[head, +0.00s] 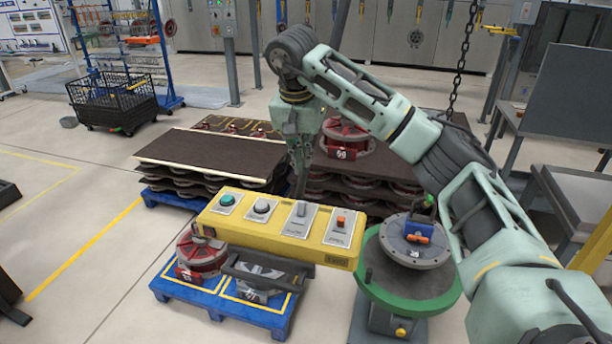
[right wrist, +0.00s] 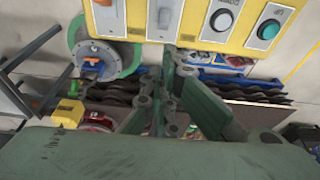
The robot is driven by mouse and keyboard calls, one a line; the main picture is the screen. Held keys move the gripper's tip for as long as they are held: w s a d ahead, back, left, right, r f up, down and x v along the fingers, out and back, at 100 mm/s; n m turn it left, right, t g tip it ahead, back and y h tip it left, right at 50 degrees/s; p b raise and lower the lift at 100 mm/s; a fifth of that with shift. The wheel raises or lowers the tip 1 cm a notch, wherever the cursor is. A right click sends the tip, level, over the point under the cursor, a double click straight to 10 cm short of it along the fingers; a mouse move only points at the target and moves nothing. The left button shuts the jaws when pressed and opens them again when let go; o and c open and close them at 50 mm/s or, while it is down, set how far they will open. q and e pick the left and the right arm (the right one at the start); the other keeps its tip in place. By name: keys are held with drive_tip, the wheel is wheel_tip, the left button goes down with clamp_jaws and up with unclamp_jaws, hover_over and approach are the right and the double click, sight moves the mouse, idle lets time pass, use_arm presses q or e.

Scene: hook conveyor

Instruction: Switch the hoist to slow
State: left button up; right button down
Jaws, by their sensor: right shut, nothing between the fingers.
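A yellow control box (head: 275,240) hangs in the middle of the head view. The plate labels are too small to read surely. My right gripper (head: 300,188) is shut and empty, pointing down at the far edge of the box near the grey lever. In the right wrist view its fingertips (right wrist: 169,50) lie by the plate of the lever switch (right wrist: 165,16); contact is unclear. My left gripper is not in view.
A green round stand (head: 368,285) with a grey disc and blue part is right of the box. A blue pallet (head: 225,307) with red and grey castings lies below it. Stacked dark layers (head: 210,155) with castings stand behind. A chain (head: 462,55) hangs at right.

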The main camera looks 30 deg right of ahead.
sight(302, 209)
drive_tip(key=p+x, duration=0.2)
drive_tip(key=x, duration=0.7)
drive_tip(key=shift+p, duration=0.4)
drive_tip(key=shift+w+d+f, duration=0.1)
drive_tip(key=shift+f, duration=0.3)
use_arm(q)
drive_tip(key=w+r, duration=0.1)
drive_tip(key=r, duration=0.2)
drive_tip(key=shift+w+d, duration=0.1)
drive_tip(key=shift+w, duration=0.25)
use_arm(e)
drive_tip(key=shift+d, duration=0.1)
